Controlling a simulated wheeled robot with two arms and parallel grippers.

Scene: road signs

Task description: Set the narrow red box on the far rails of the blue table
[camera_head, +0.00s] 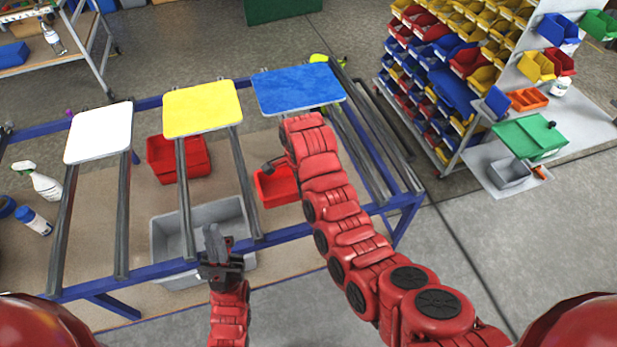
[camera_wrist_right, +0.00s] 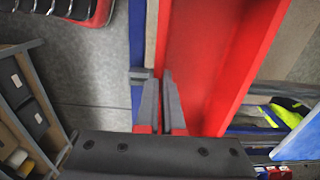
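The narrow red box (camera_head: 277,187) shows in the head view below the blue panel, partly hidden by my right arm. My right gripper (camera_head: 268,166) is at its far left side. In the right wrist view, the fingers (camera_wrist_right: 163,100) are close together at the edge of the red box (camera_wrist_right: 205,65), one on each side of its wall. Whether the box hangs free or rests on something is unclear. The blue table (camera_head: 150,270) has dark rails; the far rails (camera_head: 362,150) lie to the right. My left gripper (camera_head: 214,243) points up near the front beam; its finger gap is unclear.
White (camera_head: 100,132), yellow (camera_head: 202,108) and blue (camera_head: 298,88) panels lie across the rails. A wider red box (camera_head: 178,158) and a grey bin (camera_head: 175,235) sit lower, between the rails. Spray bottle (camera_head: 40,182) stands left. A bin rack (camera_head: 450,80) is behind right.

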